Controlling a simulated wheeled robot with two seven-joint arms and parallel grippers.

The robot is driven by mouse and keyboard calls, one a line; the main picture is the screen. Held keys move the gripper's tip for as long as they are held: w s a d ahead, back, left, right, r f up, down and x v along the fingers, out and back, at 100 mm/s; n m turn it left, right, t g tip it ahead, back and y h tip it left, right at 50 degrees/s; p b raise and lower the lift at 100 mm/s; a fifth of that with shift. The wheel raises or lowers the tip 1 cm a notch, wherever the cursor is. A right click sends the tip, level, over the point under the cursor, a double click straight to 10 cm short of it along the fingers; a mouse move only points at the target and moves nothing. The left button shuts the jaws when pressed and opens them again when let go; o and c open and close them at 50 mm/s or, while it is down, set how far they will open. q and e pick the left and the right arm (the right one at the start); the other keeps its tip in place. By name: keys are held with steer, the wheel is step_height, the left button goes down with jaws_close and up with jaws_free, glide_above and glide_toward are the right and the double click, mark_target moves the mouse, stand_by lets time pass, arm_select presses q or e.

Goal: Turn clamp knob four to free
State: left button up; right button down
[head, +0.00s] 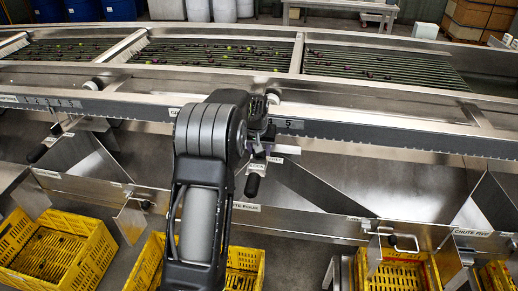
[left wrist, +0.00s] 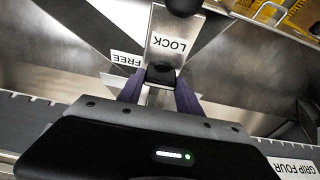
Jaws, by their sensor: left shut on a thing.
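Clamp knob four (left wrist: 160,73) is a small black knob in the left wrist view, between the two purple fingers of my left gripper (left wrist: 160,94). The gripper is shut on it. A LOCK label (left wrist: 170,45) lies just beyond the knob, and a FREE label (left wrist: 127,60) is to its left. A GRIP FOUR label (left wrist: 293,168) shows at the lower right. In the head view my left gripper (head: 262,147) is at the front rail, and my arm hides much of it and the knob. My right gripper is not in view.
The ruled rail (head: 400,139) runs along the sizer's front, below the roller beds with small fruit. A black handle (head: 252,185) hangs below my gripper, near the chute four label (head: 247,207). Yellow crates (head: 100,245) stand under the chutes.

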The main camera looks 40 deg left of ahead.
arm_select(q)
steer(key=o, duration=1.4)
steer(key=shift+b+v, duration=0.55)
steer(key=shift+v, duration=3.35)
steer(key=shift+s, duration=0.1)
